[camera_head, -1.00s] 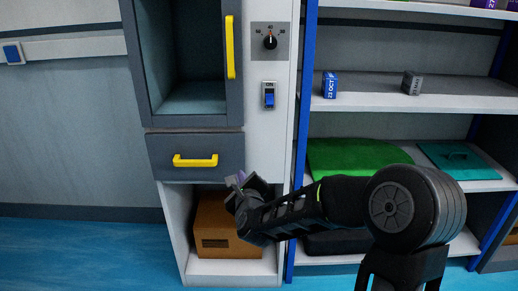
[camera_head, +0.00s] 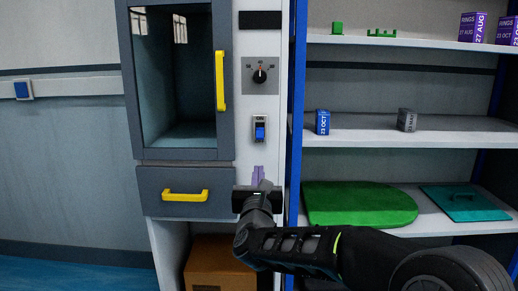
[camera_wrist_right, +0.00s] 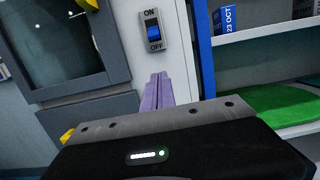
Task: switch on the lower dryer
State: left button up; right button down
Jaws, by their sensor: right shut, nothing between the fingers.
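The dryer (camera_head: 136,80) is a grey cabinet with a glass window and a yellow handle (camera_head: 220,81). On the white panel to its right is a rocker switch (camera_head: 259,129) with a blue rocker. In the right wrist view the switch (camera_wrist_right: 154,31) shows ON above and OFF below; I cannot tell for certain which way the rocker is pressed. My right gripper (camera_head: 258,175) is shut and empty, its purple fingers pointing up just below the switch, apart from it in the picture. The fingers also show in the right wrist view (camera_wrist_right: 158,91). My left gripper is out of view.
A dial knob (camera_head: 260,76) sits above the switch. A drawer with a yellow handle (camera_head: 186,195) is at the left of my gripper, with a brown box (camera_head: 215,265) below. Shelves with a blue post (camera_head: 296,110) stand on the right, holding small cubes and a green board (camera_head: 355,205).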

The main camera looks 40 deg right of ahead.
aim_at(260, 151)
jog(key=x, duration=0.9)
jog(key=shift+w+d+f, duration=0.1)
jog(key=r, duration=0.1)
jog(key=s+a+r, duration=0.1)
jog(key=shift+s+r, duration=0.1)
jog(key=shift+r, duration=0.2)
jog(key=shift+s+a+r, duration=0.2)
jog(key=shift+r, duration=0.3)
